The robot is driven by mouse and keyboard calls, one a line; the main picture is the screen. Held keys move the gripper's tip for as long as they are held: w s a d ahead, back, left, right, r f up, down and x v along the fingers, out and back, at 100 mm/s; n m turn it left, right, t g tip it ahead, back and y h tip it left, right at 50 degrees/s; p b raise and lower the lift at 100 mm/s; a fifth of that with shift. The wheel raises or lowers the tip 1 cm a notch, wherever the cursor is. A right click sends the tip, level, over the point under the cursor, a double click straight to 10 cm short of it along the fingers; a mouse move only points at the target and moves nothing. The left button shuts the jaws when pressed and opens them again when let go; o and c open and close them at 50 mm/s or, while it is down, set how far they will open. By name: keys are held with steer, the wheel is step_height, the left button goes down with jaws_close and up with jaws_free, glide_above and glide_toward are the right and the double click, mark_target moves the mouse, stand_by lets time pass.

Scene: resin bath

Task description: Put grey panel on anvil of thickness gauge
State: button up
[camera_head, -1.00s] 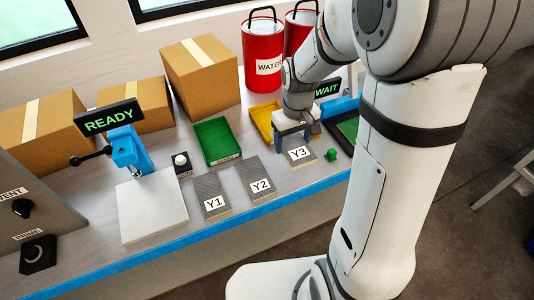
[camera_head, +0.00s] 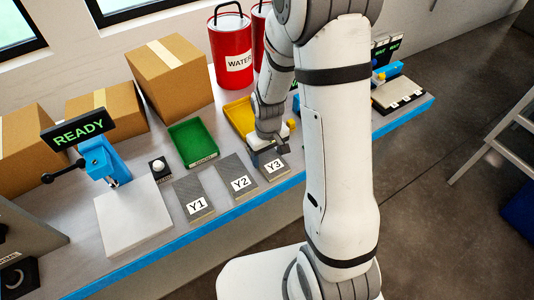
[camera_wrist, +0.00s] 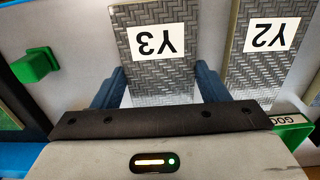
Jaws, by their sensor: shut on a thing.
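Three grey woven panels lie in a row on the bench, labelled Y1 (camera_head: 194,202), Y2 (camera_head: 235,182) and Y3 (camera_head: 276,170). My gripper (camera_head: 268,150) is low at the back end of Y3. In the wrist view my gripper (camera_wrist: 156,88) has blue fingers on both side edges of Y3 (camera_wrist: 158,62), shut on it. Y3 appears at bench level; whether it is lifted, I cannot tell. At left stands a blue lever device (camera_head: 103,160) with a READY sign (camera_head: 78,132) and a white plate (camera_head: 133,217) before it, apparently the thickness gauge. Its anvil is not clearly distinguishable.
A green tray (camera_head: 193,142) and yellow tray (camera_head: 240,115) lie behind the panels. Cardboard boxes (camera_head: 168,75) and a red WATER drum (camera_head: 232,50) stand behind. A white knob on a black box (camera_head: 158,167) is beside the gauge. A green block (camera_wrist: 36,65) is near Y3.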

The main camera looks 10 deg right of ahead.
steer(key=shift+f, duration=0.15)
steer(key=o, duration=1)
